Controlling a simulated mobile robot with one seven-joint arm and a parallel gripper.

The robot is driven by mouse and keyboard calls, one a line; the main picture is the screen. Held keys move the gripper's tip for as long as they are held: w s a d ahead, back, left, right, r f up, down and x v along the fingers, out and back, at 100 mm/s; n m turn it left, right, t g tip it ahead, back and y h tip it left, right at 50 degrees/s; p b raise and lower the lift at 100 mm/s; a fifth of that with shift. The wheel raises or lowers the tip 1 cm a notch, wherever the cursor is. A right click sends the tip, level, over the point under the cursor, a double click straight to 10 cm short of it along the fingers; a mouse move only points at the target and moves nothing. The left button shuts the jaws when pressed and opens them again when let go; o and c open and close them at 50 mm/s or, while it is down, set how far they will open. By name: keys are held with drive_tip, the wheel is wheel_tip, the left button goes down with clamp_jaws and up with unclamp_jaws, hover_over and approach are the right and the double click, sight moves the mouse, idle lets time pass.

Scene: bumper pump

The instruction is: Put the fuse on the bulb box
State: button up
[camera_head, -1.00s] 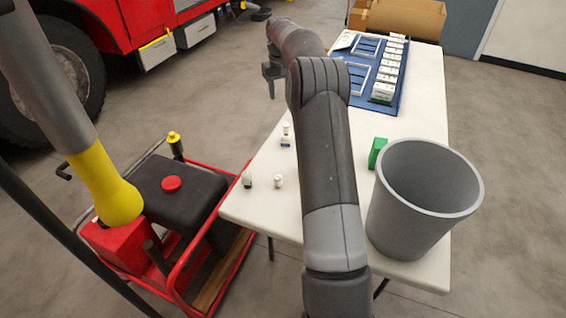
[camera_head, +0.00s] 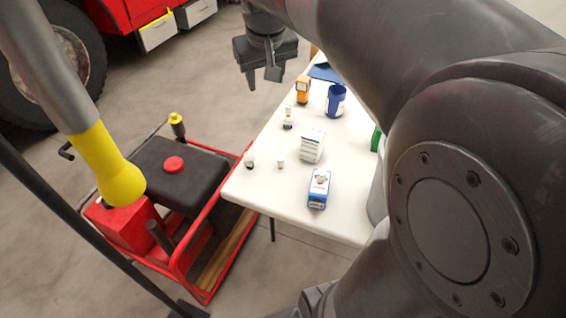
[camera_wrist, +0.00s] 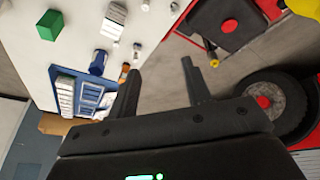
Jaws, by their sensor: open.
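Several small pale pieces stand on the white table, and I cannot tell for sure which is the fuse: a small white cylinder (camera_head: 281,163), a white-topped piece with a dark base (camera_head: 249,161) and a taller white piece (camera_head: 288,118). A blue and white box (camera_head: 319,190) stands near the table's front, and a white carton (camera_head: 312,145) stands behind it; either may be the bulb box. My gripper (camera_head: 262,77) is open and empty, high beyond the table's left edge. In the wrist view its fingers (camera_wrist: 159,68) are apart with only floor between them.
The white table (camera_head: 290,195) also bears a blue cup (camera_head: 335,101), an orange device (camera_head: 302,90) and a green box (camera_wrist: 50,25). A blue tray (camera_wrist: 90,97) lies farther back. A red-framed cart (camera_head: 203,270) stands left of the table. My arm hides the table's right side.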

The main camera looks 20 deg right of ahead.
drive_tip(key=s+a+f+t, duration=0.1)
drive_tip(key=s+f, duration=0.2)
drive_tip(key=s, duration=0.6)
drive_tip(key=s+a+f, duration=0.2)
drive_tip(key=s+f, duration=0.2)
drive_tip(key=s, duration=0.5)
drive_tip(key=shift+s+a+t+y, duration=0.2)
drive_tip(key=shift+s+t+y, duration=0.1)
drive_tip(key=shift+t+y, duration=0.1)
